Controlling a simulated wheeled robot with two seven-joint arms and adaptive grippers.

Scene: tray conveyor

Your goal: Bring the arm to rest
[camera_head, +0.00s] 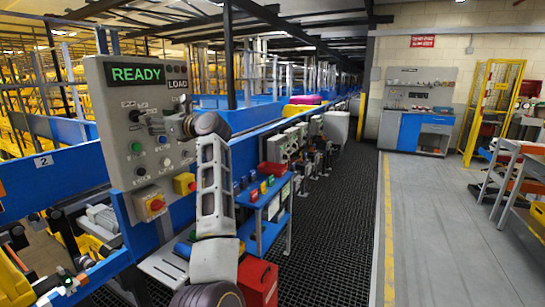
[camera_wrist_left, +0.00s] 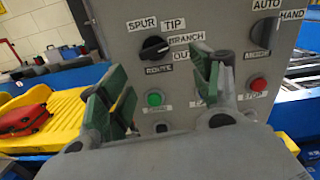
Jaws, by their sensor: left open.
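My left gripper (camera_head: 168,125) is raised in front of a grey control panel (camera_head: 115,92) in the head view. In the left wrist view my left gripper (camera_wrist_left: 160,92) shows its two green-padded fingers spread apart with nothing between them. The panel (camera_wrist_left: 190,12) fills the space behind the fingers. A black selector knob (camera_wrist_left: 154,46) and a lit green button (camera_wrist_left: 154,99) show between them. A second knob (camera_wrist_left: 262,33) and a red button (camera_wrist_left: 258,84) lie to the right. The panel's display (camera_head: 137,73) reads READY in green. My right gripper is not in view.
A blue cart (camera_head: 262,225) with small coloured items stands right of my arm, near a red box (camera_head: 258,280). A yellow tray (camera_wrist_left: 70,113) holds a red suitcase (camera_wrist_left: 25,119). A blue conveyor side (camera_head: 60,185) runs left. The grey floor (camera_head: 450,240) at right is clear.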

